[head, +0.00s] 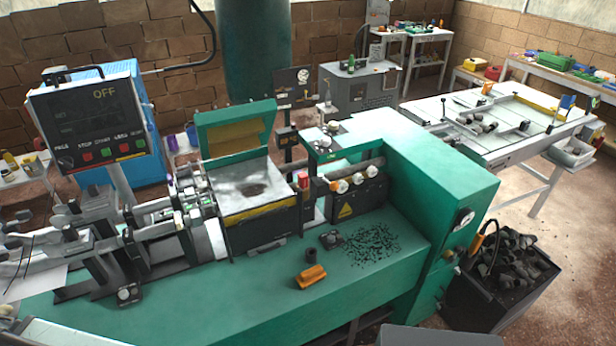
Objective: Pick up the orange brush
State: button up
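An orange block-shaped object (311,277), which looks like the orange brush, lies on the green machine bench (215,300) near its front edge. It lies at a slant, its right end a little farther back. A small dark cylinder stands just behind it, close to it. Its bristles cannot be made out at this size. My gripper is not in view.
Dark scraps (372,245) are scattered right of the orange object. A tall green housing (450,205) bounds the bench on the right. A control panel (92,125) and clamps stand left. A black bin (500,285) of dark pieces stands on the floor at right.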

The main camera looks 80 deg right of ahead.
aim_at(308, 278)
jog(key=z, duration=2.55)
jog(key=k, duration=0.7)
jog(key=z, duration=0.35)
jog(key=i, duration=0.5)
jog(key=u, duration=0.05)
